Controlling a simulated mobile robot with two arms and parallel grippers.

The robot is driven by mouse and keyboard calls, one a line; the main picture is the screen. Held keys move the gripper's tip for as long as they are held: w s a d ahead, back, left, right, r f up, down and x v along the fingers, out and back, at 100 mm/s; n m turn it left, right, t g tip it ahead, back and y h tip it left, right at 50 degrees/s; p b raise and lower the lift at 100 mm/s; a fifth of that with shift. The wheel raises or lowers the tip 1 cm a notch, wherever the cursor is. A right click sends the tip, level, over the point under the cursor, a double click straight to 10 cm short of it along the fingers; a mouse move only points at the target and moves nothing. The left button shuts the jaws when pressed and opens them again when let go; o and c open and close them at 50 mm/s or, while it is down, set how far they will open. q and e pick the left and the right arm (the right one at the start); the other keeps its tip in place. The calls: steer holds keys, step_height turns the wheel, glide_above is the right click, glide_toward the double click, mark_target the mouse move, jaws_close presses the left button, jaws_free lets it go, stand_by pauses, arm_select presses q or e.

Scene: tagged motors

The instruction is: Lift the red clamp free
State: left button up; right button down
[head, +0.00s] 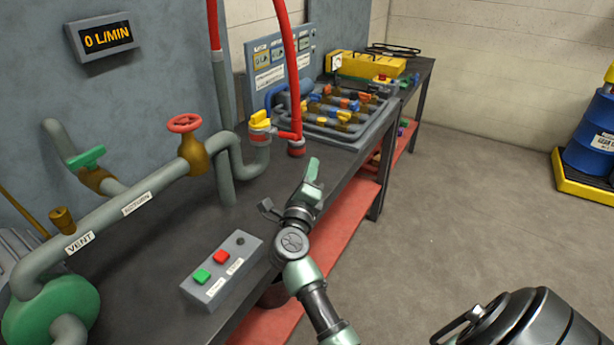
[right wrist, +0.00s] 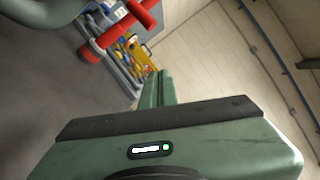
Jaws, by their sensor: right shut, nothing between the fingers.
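Red parts also show in the right wrist view (right wrist: 91,53). My right gripper (head: 312,171) is shut and empty, above the bench's front edge, to the right of and nearer than the red fitting, apart from it. My left gripper is not in view.
A red valve wheel (head: 185,123) and grey pipes (head: 140,195) stand at the left. A button box (head: 221,270) lies on the bench. Behind the fitting is a tray of small parts (head: 335,112) and a yellow case (head: 370,66).

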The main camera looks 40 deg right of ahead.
mark_target(284, 135)
steer(key=w+d+r, duration=0.1)
steer(key=w+r, duration=0.1)
steer(key=w, duration=0.3)
steer(key=shift+w+r+p, duration=0.25)
steer(key=shift+p, duration=0.1)
step_height(284, 135, up, 3)
steer(key=n+y+p, duration=0.1)
steer(key=n+p, duration=0.2)
steer(key=p, duration=0.7)
steer(key=shift+f, duration=0.1)
steer(key=shift+w, duration=0.1)
